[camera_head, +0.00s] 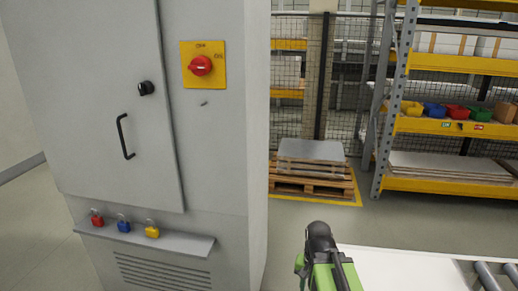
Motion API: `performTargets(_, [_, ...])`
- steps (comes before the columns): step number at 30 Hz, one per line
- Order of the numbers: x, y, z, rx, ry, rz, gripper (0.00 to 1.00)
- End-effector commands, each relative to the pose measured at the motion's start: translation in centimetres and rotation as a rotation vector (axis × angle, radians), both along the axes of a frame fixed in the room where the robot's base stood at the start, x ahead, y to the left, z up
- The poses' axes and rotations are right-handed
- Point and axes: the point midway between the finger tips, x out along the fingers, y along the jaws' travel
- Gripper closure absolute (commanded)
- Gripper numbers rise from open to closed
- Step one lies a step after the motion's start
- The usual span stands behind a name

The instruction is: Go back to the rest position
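A green and dark grey part of my arm rises at the bottom edge, right of the cabinet and beside a white surface. Its rounded dark joint is at the top. I see no gripper fingers; the rest of the arm is cut off by the bottom edge. A tall grey cabinet (225,150) fills the left. It has a red rotary switch (201,65) on a yellow plate, a black lock knob (146,88) and a black handle (125,136). A red padlock (97,219), a blue padlock (123,225) and a yellow padlock (152,230) are on its ledge (185,246).
A white tabletop (395,272) with grey rollers (487,275) is at the lower right. A pallet (308,187) with grey sheets stands on the floor behind. A shelf rack (395,95) holds coloured bins at the right. Open floor (330,220) lies between.

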Motion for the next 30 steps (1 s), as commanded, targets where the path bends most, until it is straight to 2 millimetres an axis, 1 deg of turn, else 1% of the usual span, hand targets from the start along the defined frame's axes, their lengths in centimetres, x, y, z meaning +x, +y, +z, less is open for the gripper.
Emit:
performTargets(1, [-0.2,0.1,0.0,0.007,-0.009,0.097,0.64])
performTargets(5, [0.4,0.1,0.0,0.014,-0.023,0.367,0.64])
performTargets(6, [0.4,0.0,1.9,0.015,-0.023,0.394,0.64])
performTargets(7, [0.4,0.0,3.2,0.015,-0.022,0.389,0.64])
performTargets(11, [0.4,0.0,7.0,0.014,-0.022,0.385,0.64])
performTargets(14, [0.4,0.0,10.4,0.014,-0.022,0.384,0.64])
performTargets(15, [0.4,0.0,11.9,0.014,-0.022,0.384,0.64])
performTargets(17, [0.4,0.0,14.2,0.014,-0.021,0.384,0.64])
performTargets(18, [0.4,0.0,15.9,0.014,-0.021,0.384,0.64])
performTargets(21, [0.4,0.0,19.3,0.014,-0.021,0.384,0.64])
performTargets(24, [0.4,0.0,21.2,0.014,-0.021,0.383,0.64])
performTargets(25, [0.4,0.0,21.4,0.014,-0.021,0.383,0.64])
performTargets(27, [0.4,0.0,21.7,0.014,-0.021,0.383,0.64])
performTargets(30, [0.4,0.0,21.5,0.014,-0.021,0.383,0.64])
